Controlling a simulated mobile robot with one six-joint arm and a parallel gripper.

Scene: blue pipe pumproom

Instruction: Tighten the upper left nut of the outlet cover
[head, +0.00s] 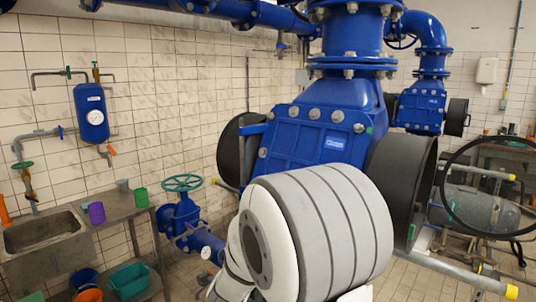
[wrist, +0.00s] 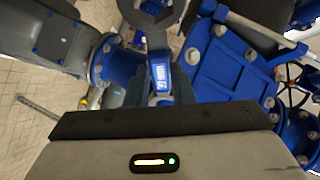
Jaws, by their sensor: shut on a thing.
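In the wrist view my gripper (wrist: 160,97) is shut on a blue-handled tool (wrist: 160,76) with a pale label. The tool points away from the grey gripper body toward the top of the picture. Its far end lies near a bolted blue and grey part, and I cannot tell whether it touches a nut. A blue bolted cover (wrist: 214,76) is to the right of the tool. In the head view a blue pump housing with a bolted cover (head: 290,150) has several grey nuts along its top edge. I cannot tell which nut is the upper left one. My arm hides my gripper there.
Black round guards (head: 402,180) stand beside the pump. A blue valve with a green handwheel (head: 181,183) is to the left. A metal bench (head: 128,212) with cups and a sink stands by the tiled wall. Pipes (head: 455,272) run low at right.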

